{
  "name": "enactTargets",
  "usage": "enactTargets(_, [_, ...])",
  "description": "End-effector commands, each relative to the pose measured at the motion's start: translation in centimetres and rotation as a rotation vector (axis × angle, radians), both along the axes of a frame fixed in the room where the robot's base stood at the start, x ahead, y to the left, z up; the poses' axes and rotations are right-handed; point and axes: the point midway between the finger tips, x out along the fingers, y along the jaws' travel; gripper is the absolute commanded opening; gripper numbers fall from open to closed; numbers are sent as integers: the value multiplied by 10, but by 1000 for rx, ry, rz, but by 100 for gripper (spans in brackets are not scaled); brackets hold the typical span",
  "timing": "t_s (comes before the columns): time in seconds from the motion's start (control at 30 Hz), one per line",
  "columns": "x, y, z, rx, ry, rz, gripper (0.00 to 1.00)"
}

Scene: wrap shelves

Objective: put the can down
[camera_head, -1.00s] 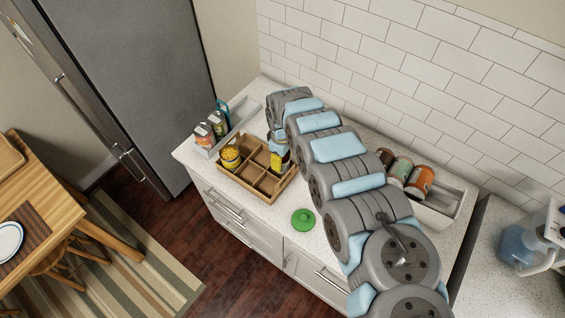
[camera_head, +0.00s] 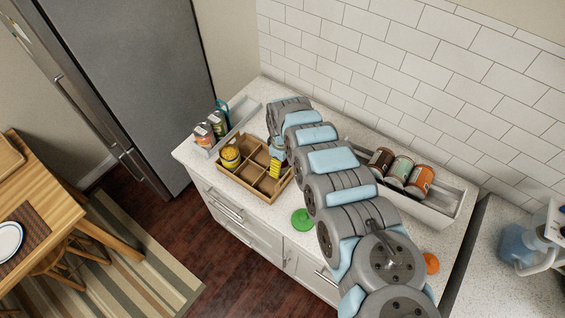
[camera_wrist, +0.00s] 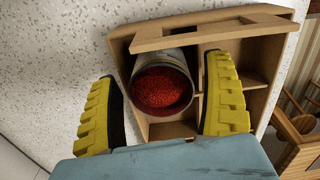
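In the wrist view, a grey can with a red top (camera_wrist: 163,88) sits inside a compartment of the wooden divided box (camera_wrist: 265,50). My gripper (camera_wrist: 163,75) has its two yellow ridged fingers on either side of this can. Narrow gaps show between the fingers and the can, so it looks open. In the head view, my gripper (camera_head: 275,163) reaches down at the right back part of the wooden box (camera_head: 266,196); one yellow finger shows there, and the can between the fingers is mostly hidden.
A yellow can (camera_head: 230,157) stands in the box's left part. A grey tray (camera_head: 241,116) with cans is behind left. Another tray (camera_head: 437,213) holds three cans at right. A green round item (camera_head: 302,220) and an orange one (camera_head: 431,263) lie on the counter.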

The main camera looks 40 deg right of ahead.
Motion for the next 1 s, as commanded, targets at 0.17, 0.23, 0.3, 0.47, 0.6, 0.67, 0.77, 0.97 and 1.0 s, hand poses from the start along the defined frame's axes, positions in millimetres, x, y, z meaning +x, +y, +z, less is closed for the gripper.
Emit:
enactTargets(0.17, [0, 0, 1, 0, 0, 0, 83])
enactTargets(0.23, [0, 0, 4, 0, 0, 0, 83])
enactTargets(0.3, [0, 0, 6, 0, -1, 1, 83])
enactTargets(0.47, [1, 0, 18, -2, -2, 1, 83])
enactTargets(0.6, [-1, -1, 30, -2, 3, 0, 83])
enactTargets(0.67, [0, 0, 35, 0, 1, 1, 83])
enactTargets(0.77, [1, -1, 45, -2, -1, 2, 83])
enactTargets(0.97, [-1, -1, 63, 0, 2, 0, 83])
enactTargets(1.0, [-1, -1, 67, -1, 2, 0, 83])
